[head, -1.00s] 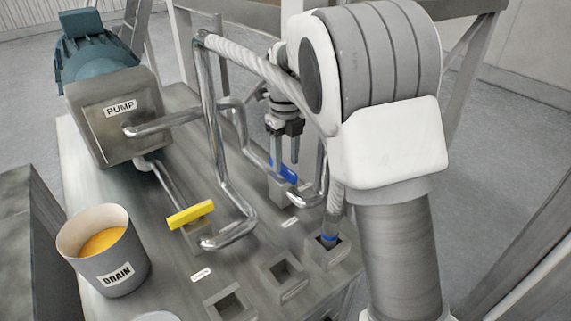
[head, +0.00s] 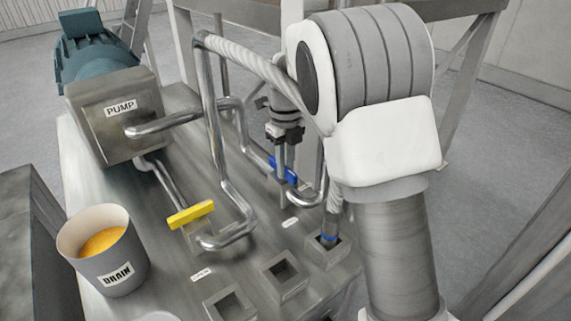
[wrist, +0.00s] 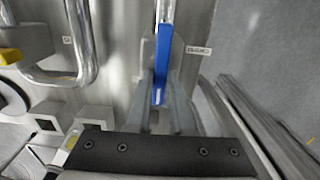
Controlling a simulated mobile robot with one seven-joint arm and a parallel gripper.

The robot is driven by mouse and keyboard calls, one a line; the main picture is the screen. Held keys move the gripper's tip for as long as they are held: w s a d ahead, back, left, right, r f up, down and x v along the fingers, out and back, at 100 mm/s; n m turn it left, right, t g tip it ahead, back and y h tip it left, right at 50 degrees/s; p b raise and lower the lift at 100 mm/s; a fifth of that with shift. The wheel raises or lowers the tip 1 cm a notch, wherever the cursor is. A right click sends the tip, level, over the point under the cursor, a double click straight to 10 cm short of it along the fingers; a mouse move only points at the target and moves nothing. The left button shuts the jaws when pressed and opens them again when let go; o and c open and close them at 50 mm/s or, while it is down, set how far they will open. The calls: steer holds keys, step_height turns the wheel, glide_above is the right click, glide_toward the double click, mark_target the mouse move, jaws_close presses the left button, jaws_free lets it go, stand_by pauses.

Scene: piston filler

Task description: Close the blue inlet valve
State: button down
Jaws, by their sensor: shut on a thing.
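The blue inlet valve handle (head: 283,169) is on a pipe on the steel bench, right of centre in the head view. In the wrist view the blue handle (wrist: 163,60) runs up and down the picture, its near end between my fingers. My gripper (head: 287,172) reaches down from above, with its fingers around the handle. In the wrist view my gripper (wrist: 161,110) is shut on the handle, one finger on each side. My fingers hide part of the handle in the head view.
A yellow valve handle (head: 191,214) is left on the bench. A drain bucket (head: 103,252) with orange liquid stands at the front left, and the pump (head: 118,112) behind it. Bent steel pipes (head: 212,130) rise close to my gripper. Open square sockets (head: 284,277) line the front.

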steer(key=shift+n, duration=0.3)
steer(key=n, duration=0.1)
steer(key=n+p, duration=0.1)
steer(key=n, duration=0.1)
steer(key=shift+w+d+n, duration=0.2)
steer(key=shift+n, duration=0.1)
steer(key=n, duration=0.5)
steer(key=shift+w+n, duration=0.25)
steer(key=shift+n, duration=0.05)
steer(key=n, duration=0.4)
steer(key=shift+w+p, duration=0.2)
steer(key=shift+p, duration=0.2)
steer(key=shift+w+n, duration=0.15)
steer(key=shift+n, duration=1.85)
steer(key=c, duration=0.8)
jaws_free()
steer(key=shift+r, duration=0.15)
